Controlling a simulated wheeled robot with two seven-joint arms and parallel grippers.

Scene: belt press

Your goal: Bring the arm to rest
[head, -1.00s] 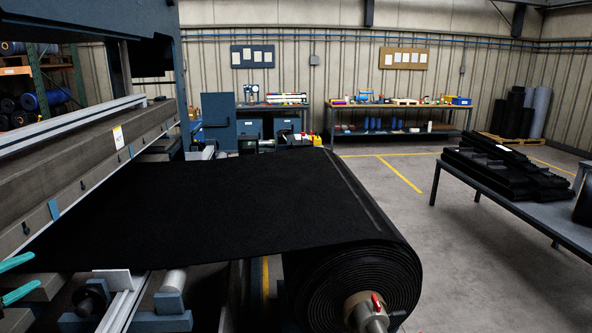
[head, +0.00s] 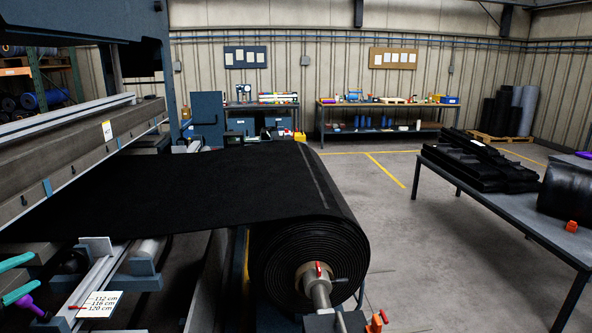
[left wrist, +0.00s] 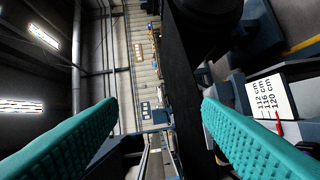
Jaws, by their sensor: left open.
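My left gripper (head: 33,271) shows at the left edge of the head view, its two teal fingers apart with nothing between them. It is beside the press, at the near left of the black belt (head: 190,195). In the left wrist view the open teal fingers (left wrist: 160,102) also stand wide apart. The rest of the left arm is hidden outside the picture. My right gripper is not in view.
A large belt roll (head: 312,262) with a red-handled shaft stands front centre. A card (head: 98,303) marked 112, 116 and 120 cm is near the gripper, beside a purple-handled object (head: 32,304). A grey table (head: 480,205) stands right. Floor between is clear.

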